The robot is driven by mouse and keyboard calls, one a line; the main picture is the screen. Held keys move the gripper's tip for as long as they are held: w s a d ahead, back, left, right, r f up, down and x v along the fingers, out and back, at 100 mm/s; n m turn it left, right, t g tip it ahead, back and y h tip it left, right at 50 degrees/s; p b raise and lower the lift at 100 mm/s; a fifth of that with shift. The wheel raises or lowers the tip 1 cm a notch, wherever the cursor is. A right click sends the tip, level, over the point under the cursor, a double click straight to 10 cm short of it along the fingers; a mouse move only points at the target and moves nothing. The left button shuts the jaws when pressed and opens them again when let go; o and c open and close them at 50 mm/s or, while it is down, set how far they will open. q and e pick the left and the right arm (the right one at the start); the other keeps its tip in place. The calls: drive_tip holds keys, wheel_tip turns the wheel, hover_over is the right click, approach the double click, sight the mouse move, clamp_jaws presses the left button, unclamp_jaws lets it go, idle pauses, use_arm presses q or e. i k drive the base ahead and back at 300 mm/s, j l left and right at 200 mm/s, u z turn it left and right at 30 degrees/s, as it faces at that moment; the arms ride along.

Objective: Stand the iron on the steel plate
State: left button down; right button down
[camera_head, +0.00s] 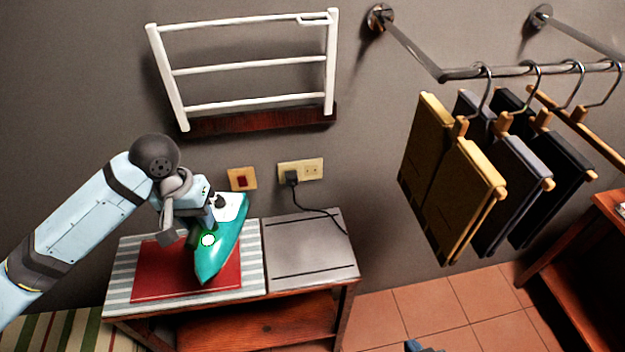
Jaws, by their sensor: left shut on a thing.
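The teal and white iron (231,237) is over the red cloth (160,272) on the striped ironing pad (252,262), its pointed tip toward the front. I cannot tell whether it touches the cloth. My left gripper (196,230) comes from the left and is shut on the iron, partly hiding its handle. The grey steel plate (308,258) lies to the right of the pad and is bare apart from the cord at its back. Only a small piece of my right gripper (422,347) shows at the bottom edge; its fingers cannot be made out.
A black cord (318,211) runs from the wall socket (311,168) to the back of the plate. A white drying rack (250,66) is on the wall above. Folded trousers (455,190) hang from a rail at the right. Tiled floor (400,305) is open right of the table.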

sight(307, 245)
drive_tip(key=k, duration=0.45)
drive_tip(key=k+z, duration=0.1)
drive_tip(key=z, duration=0.25)
drive_tip(key=k+z, duration=0.1)
drive_tip(key=z, duration=0.25)
drive_tip(key=i+j+z, duration=0.1)
drive_tip(key=j+z, duration=0.15)
drive_tip(key=z, duration=0.25)
drive_tip(key=j, duration=0.35)
